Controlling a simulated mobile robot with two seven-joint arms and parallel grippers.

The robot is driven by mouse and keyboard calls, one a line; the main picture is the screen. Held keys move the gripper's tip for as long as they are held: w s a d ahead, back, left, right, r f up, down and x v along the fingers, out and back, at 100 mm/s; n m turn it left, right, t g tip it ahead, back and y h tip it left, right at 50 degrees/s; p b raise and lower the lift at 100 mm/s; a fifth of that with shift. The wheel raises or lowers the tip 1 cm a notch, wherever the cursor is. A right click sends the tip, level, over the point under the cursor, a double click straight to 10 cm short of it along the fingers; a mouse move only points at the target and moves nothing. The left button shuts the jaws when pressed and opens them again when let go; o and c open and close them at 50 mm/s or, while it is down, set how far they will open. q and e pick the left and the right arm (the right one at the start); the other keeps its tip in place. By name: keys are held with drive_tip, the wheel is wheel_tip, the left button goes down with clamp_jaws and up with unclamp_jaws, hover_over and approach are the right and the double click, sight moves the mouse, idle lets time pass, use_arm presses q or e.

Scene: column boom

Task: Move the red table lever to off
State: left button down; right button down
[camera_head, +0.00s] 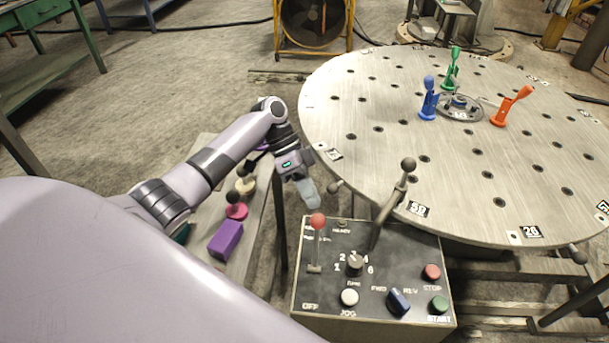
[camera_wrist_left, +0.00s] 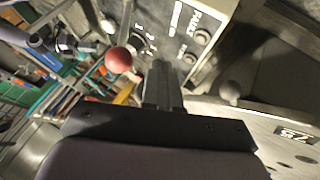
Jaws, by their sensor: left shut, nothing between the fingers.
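The red table lever (camera_head: 317,221) has a red ball on a thin shaft, at the left of the dark control box (camera_head: 325,329). Its ball sits up by the panel's far edge, and the OFF label is at the near end below its slot. My left gripper (camera_head: 310,198) points down just beyond the red ball, apart from it in the picture. In the left wrist view the red ball (camera_wrist_left: 118,60) is to the left of my closed, empty fingers (camera_wrist_left: 163,80). My right gripper is not in view.
The box also carries a numbered knob (camera_head: 355,263), a tall black-knobbed lever (camera_head: 392,202), a blue switch (camera_head: 398,301) and stop (camera_head: 431,272) and start (camera_head: 439,305) buttons. The round perforated table (camera_head: 460,190) stands close behind. A bench with a purple block (camera_head: 225,240) is left.

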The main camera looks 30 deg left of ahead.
use_arm(q)
drive_tip(key=shift+s+d+r+p, duration=0.2)
drive_tip(key=shift+s+d, duration=0.1)
drive_tip(key=shift+s, duration=0.15)
drive_tip(key=shift+s+d+r+p, duration=0.15)
drive_tip(key=shift+s+d, duration=0.15)
drive_tip(key=shift+s, duration=0.15)
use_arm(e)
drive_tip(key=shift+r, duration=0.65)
use_arm(q)
drive_tip(key=shift+f, duration=0.1)
